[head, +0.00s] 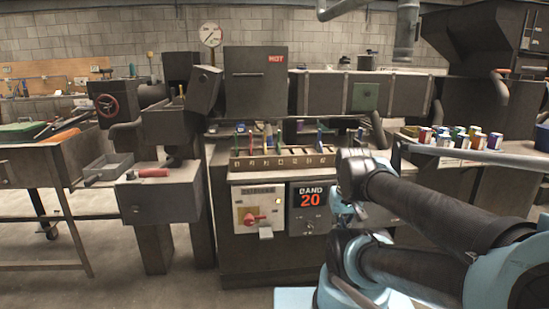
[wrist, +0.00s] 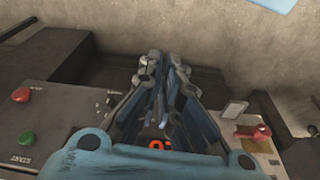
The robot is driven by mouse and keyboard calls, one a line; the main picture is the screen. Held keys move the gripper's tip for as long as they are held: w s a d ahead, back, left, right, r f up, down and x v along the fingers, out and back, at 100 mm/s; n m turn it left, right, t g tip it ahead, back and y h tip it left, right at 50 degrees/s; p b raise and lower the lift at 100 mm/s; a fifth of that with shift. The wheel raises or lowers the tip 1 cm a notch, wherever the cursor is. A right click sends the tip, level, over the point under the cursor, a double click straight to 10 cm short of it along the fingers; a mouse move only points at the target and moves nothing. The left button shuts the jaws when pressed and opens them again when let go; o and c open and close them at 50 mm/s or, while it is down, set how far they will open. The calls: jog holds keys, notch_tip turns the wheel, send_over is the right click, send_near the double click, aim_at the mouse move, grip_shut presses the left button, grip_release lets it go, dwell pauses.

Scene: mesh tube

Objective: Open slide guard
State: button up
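I cannot tell for sure which part is the slide guard. My gripper (wrist: 166,75) fills the middle of the wrist view, its two fingers drawn together with nothing visible between the tips. Part of the orange "20" readout (wrist: 158,144) shows at the base of the fingers. In the head view my arm crosses the right side and mostly hides the gripper, which is close to the "BAND 20" panel (head: 309,199). Left of that panel is a pale panel with a red lever (head: 256,218); the lever also shows at right in the wrist view (wrist: 252,132).
A red button (wrist: 21,95) and a green button (wrist: 25,139) sit on a grey box at left in the wrist view. A slotted rack (head: 280,161) is above the panels. A red-handled tool (head: 152,173) lies on a grey box at left.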

jog(key=o, duration=0.4)
jog(key=shift+s+a, duration=0.1)
jog(key=shift+s, duration=0.05)
jog(key=shift+o, duration=1.4)
jog(key=w+a+r+h, duration=0.1)
jog(key=w+a+r, duration=0.1)
jog(key=w+r, duration=0.2)
jog(key=w+a+r+t+h, duration=0.1)
jog(key=w+r, duration=0.3)
jog(key=r, duration=0.5)
jog(key=shift+a+n, duration=0.3)
jog(key=shift+a, duration=0.15)
notch_tip(320, 180, up, 37)
jog(key=t+y, duration=0.4)
jog(key=t, duration=0.6)
send_over(202, 77)
jog(key=s+d, duration=0.3)
jog(key=s, duration=1.3)
jog(key=shift+n, duration=0.4)
jog(key=x, duration=1.7)
jog(key=shift+s+a+f, duration=0.1)
jog(key=shift+a+f, duration=0.05)
grip_shut()
jog(key=shift+a, duration=0.1)
